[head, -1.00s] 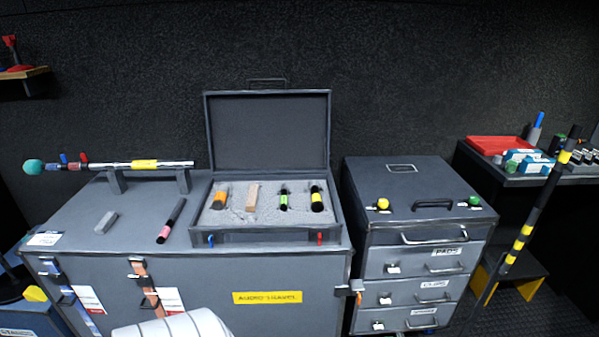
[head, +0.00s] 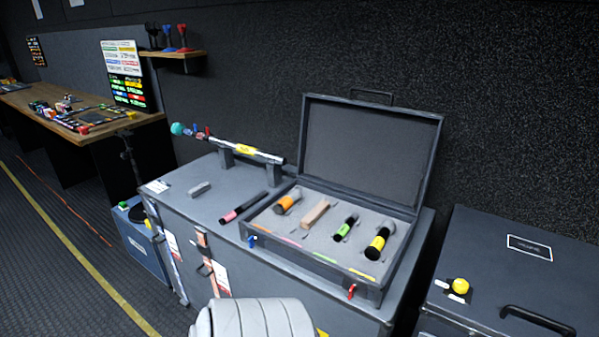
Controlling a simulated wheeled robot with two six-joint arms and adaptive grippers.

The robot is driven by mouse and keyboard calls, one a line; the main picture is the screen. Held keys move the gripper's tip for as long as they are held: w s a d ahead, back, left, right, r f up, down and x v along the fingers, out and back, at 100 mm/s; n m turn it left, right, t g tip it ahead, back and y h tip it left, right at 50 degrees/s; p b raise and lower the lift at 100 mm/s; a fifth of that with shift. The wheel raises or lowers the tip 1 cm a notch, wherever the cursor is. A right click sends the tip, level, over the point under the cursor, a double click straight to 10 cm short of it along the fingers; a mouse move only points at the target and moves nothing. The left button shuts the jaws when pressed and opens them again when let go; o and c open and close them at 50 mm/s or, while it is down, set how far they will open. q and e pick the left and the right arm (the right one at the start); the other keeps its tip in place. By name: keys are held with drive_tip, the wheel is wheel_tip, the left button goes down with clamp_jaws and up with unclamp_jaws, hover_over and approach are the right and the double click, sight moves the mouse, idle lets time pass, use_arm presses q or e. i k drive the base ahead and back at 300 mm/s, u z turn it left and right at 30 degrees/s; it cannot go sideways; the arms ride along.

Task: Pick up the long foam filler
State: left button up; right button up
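A small grey block (head: 200,188), which may be foam, lies on top of the grey trunk (head: 205,210), left of a black stick with a pink band (head: 243,207). An open grey case (head: 316,276) stands on the trunk. Its foam bed holds an orange-banded piece (head: 288,201), a tan block (head: 315,213), a green-banded piece (head: 345,228) and a yellow-banded piece (head: 379,244). I cannot tell for certain which block is the long foam filler. Neither of my grippers is in view.
A chrome tube with a yellow band (head: 247,149) rests on two stands at the trunk's back. A wooden desk (head: 70,110) is farther left. Open floor lies at left.

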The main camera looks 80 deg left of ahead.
sight(309, 220)
drive_tip(key=u, duration=1.05)
drive_tip(key=i, duration=0.9)
drive_tip(key=u, duration=0.95)
